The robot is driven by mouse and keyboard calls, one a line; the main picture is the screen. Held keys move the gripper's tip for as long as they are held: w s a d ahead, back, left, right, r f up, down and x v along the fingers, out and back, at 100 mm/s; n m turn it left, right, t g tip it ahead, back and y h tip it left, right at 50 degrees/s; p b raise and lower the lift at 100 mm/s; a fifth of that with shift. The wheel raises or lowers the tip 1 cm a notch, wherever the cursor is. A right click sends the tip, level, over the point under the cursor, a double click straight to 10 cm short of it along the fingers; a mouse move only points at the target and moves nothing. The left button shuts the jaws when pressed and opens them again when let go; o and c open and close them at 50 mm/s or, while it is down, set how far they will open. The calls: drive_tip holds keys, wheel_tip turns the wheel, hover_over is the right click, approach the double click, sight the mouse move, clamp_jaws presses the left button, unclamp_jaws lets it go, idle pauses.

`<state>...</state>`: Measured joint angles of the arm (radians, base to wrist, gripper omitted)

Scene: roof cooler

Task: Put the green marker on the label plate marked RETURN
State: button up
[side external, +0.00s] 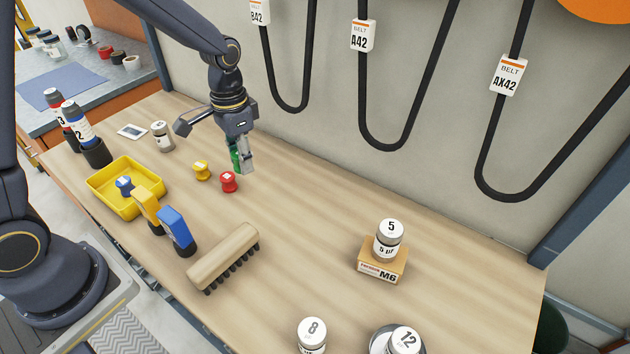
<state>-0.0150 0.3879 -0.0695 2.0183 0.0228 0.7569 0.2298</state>
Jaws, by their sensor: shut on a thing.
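My gripper (243,164) is above the wooden table, shut on the green marker (236,160). The fingers partly hide the marker. A small white plate (131,131) lies flat near the table's far left; its writing is too small to read, so I cannot tell whether it is the RETURN plate. A yellow marker (202,171) and a red marker (229,182) stand on the table close to my gripper, to its left and below it in the picture. A blue marker (125,186) is at the yellow tray (148,170).
A jar (162,135) stands right of the white plate. Yellow (146,205) and blue (174,228) tools and a brush (223,257) lie nearer the front. A numbered can (388,239) stands on a small box (382,263).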

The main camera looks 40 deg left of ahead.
drive_tip(key=s+a+r+n, duration=0.1)
drive_tip(key=a+n, duration=0.6)
drive_tip(key=a, duration=0.6)
drive_tip(key=s+a+r+n, duration=0.2)
drive_tip(key=a+n, duration=0.4)
drive_tip(key=a, duration=0.8)
drive_tip(key=s+a+n, duration=0.4)
drive_tip(key=s+a, duration=0.4)
drive_tip(key=a, duration=0.2)
hover_over(137, 135)
drive_tip(key=f, duration=0.9)
drive_tip(key=shift+s+d, duration=0.35)
drive_tip(key=shift+w+a+f, duration=0.4)
drive_tip(key=shift+a+f, duration=0.05)
drive_tip(key=shift+f, duration=1.65)
drive_tip(key=shift+f, duration=0.1)
